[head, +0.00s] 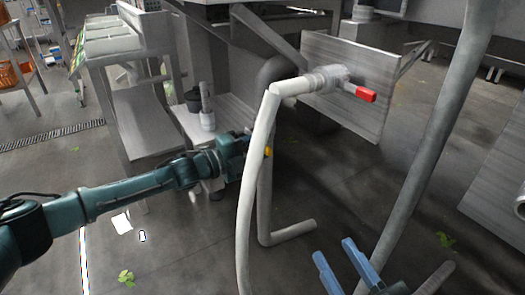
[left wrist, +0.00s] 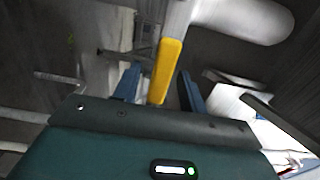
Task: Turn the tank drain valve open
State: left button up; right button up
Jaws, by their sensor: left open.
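A yellow valve lever (left wrist: 166,68) shows in the left wrist view, running down from a grey pipe fitting (left wrist: 178,18) into the space between my left gripper's fingers (left wrist: 157,88). The fingers are apart, one on each side of it; I cannot tell whether either touches it. In the head view my left gripper (head: 238,143) is behind the pale hose, and only a small bit of the yellow lever (head: 268,151) shows. A red valve handle (head: 366,94) sits on another fitting at the upper right. My right gripper (head: 334,249) is open and empty at the lower right.
A pale hose (head: 252,190) runs down from the red-handled fitting, in front of my left gripper. A grey post (head: 430,140) slants down near my right gripper. A metal bench (head: 146,125) stands at the left. Wet floor with scattered leaves is below.

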pick_arm(q)
jog(key=shift+w+d, duration=0.3)
jog(key=shift+d, duration=0.1)
grip_shut()
dwell(0.4)
